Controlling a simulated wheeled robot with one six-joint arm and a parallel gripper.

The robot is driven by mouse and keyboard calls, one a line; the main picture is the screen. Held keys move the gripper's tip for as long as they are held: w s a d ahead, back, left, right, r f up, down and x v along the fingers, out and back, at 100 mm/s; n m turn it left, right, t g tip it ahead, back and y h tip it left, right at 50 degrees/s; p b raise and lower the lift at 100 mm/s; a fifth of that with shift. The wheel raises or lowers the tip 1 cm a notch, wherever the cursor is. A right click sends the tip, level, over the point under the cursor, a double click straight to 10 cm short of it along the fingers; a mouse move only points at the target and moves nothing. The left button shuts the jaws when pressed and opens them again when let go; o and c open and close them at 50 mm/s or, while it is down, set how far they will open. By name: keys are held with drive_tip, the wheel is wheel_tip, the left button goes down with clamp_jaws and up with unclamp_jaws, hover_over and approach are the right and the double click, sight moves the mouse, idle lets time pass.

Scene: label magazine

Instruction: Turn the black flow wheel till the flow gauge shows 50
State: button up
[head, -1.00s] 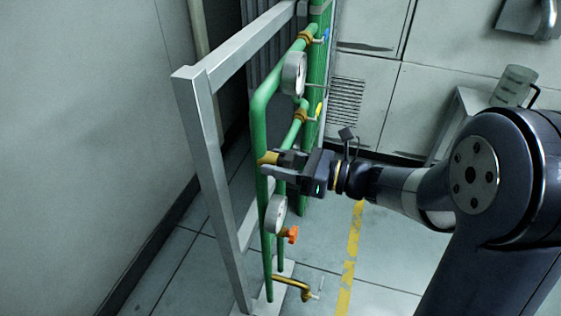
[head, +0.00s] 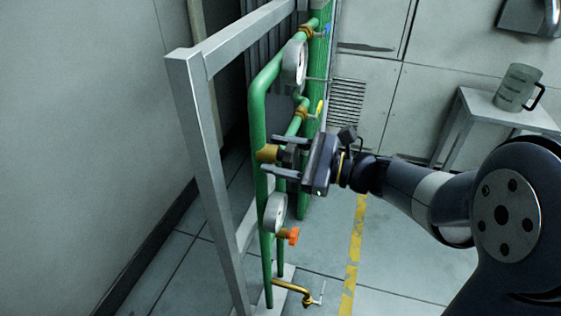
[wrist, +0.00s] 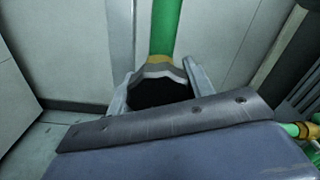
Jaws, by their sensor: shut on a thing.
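The black flow wheel (head: 289,156) sits on a brass valve body (head: 266,153) on the green pipe in the head view. My gripper (head: 271,155) is shut on the wheel, one finger above it and one below. In the wrist view, the dark wheel (wrist: 160,92) lies between the two fingers, partly hidden by my gripper's body. Two round gauges sit on the pipes, an upper one (head: 295,62) and a lower one (head: 276,212). Both are seen nearly edge-on, so I cannot read them or tell which is the flow gauge.
A grey metal frame (head: 208,150) stands left of the pipes. An orange handle (head: 292,236) and a brass tap (head: 292,287) are below the wheel. A yellow lever (head: 319,108) is above it. A jug (head: 517,87) stands on a small table (head: 478,105) at right.

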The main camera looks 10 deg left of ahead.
drive_tip(key=shift+f+n+b, duration=0.1)
drive_tip(key=shift+n+b, duration=0.5)
drive_tip(key=shift+n, duration=0.3)
drive_tip(key=o, duration=1)
drive_tip(key=shift+c, duration=0.2)
drive_tip(key=d+p, duration=0.2)
drive_tip(key=d, duration=0.8)
drive_tip(key=shift+s+d, duration=0.4)
drive_tip(key=shift+a, duration=0.15)
